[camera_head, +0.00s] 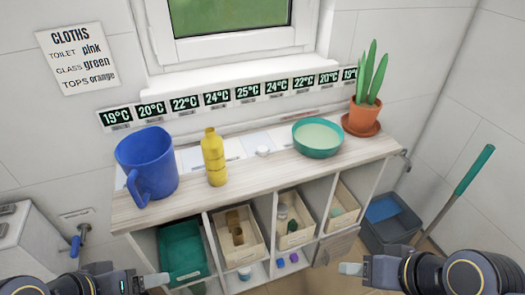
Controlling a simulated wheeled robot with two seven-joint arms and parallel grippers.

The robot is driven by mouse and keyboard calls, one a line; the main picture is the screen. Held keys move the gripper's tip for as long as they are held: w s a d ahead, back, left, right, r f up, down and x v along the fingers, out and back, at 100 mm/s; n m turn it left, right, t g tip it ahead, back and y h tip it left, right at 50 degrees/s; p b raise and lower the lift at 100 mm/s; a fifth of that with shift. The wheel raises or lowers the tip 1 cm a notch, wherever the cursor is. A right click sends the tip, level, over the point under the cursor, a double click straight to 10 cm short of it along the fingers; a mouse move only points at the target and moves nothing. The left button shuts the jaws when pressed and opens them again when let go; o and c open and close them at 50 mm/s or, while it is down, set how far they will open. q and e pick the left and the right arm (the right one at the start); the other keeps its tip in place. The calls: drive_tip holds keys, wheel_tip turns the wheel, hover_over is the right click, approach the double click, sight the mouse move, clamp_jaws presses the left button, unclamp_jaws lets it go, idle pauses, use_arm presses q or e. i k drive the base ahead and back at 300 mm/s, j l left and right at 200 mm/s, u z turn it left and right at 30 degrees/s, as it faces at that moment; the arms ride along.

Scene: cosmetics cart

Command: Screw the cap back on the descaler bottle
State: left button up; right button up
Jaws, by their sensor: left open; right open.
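A yellow bottle (213,162) stands upright on the wooden top of the cart, between the blue jug and the teal bowl. It is likely the descaler bottle, but no label is readable. A small white round piece (263,151) lies on the cart top to its right, apart from it; it could be the cap, though it is too small to be sure. My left gripper (158,281) is open and empty at the bottom left, in front of the cart and below its top. My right gripper (350,268) is open and empty at the bottom right, also away from the bottle.
A blue jug (147,160) stands left of the bottle. A teal bowl (317,138) and a potted plant (363,117) stand to the right. Bins (187,248) fill the cart's shelves (262,215). The cart top's front strip is clear. A grey bucket (390,225) stands at right.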

sight(212, 147)
drive_tip(key=l+u, duration=0.1)
drive_tip(key=u, duration=1.2)
drive_tip(key=l+u, duration=0.4)
drive_tip(key=k+l+u, duration=0.1)
drive_tip(key=l+u, duration=0.3)
drive_tip(key=k+l+u, duration=0.1)
drive_tip(key=l+u, duration=0.3)
drive_tip(key=k+l, duration=0.25)
drive_tip(key=l, duration=0.15)
drive_tip(key=k+l+u, duration=0.15)
drive_tip(key=l, duration=0.25)
drive_tip(key=k, duration=0.1)
